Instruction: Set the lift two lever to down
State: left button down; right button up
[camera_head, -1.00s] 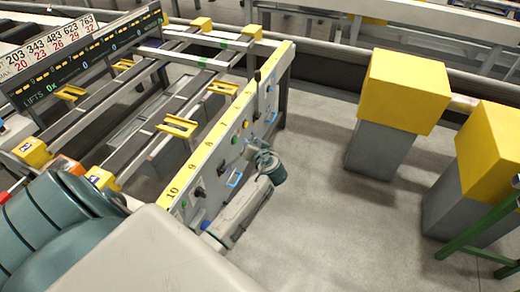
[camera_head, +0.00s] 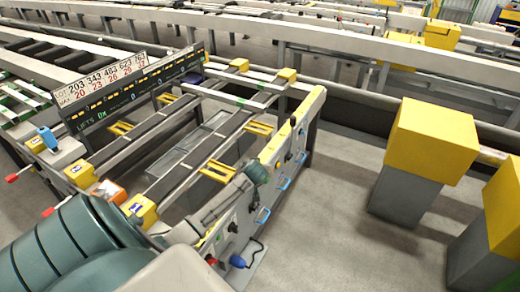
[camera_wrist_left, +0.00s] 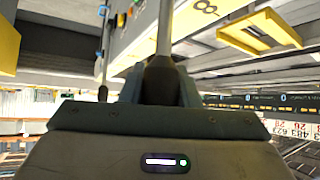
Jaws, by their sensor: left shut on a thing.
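A grey lever rod with a dark base (camera_wrist_left: 160,75) stands upright in the middle of the left wrist view. My left gripper (camera_wrist_left: 158,92) is shut on it, with its dark fingers close on both sides. I cannot read which lift this lever belongs to. Another dark lever (camera_wrist_left: 102,94) shows to the left in the wrist view. My right gripper is not in view.
Blue handles (camera_head: 284,183) stick out from the panel face. Yellow-topped grey blocks (camera_head: 431,140) stand at the right. The floor between is clear.

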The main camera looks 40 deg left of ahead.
pick_arm(q)
jog(key=shift+a, duration=0.1)
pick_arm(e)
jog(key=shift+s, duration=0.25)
pick_arm(q)
jog(key=c, duration=1.1)
grip_release()
jog(key=shift+c, duration=0.2)
jog(key=shift+o, duration=0.2)
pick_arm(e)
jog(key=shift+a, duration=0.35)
pick_arm(q)
jog(key=b+v, duration=0.2)
jog(key=v, duration=0.8)
jog(key=shift+s+r, duration=0.2)
jog(key=shift+s, duration=0.05)
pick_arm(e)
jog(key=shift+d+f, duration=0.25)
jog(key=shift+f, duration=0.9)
pick_arm(q)
jog(key=shift+d, duration=0.25)
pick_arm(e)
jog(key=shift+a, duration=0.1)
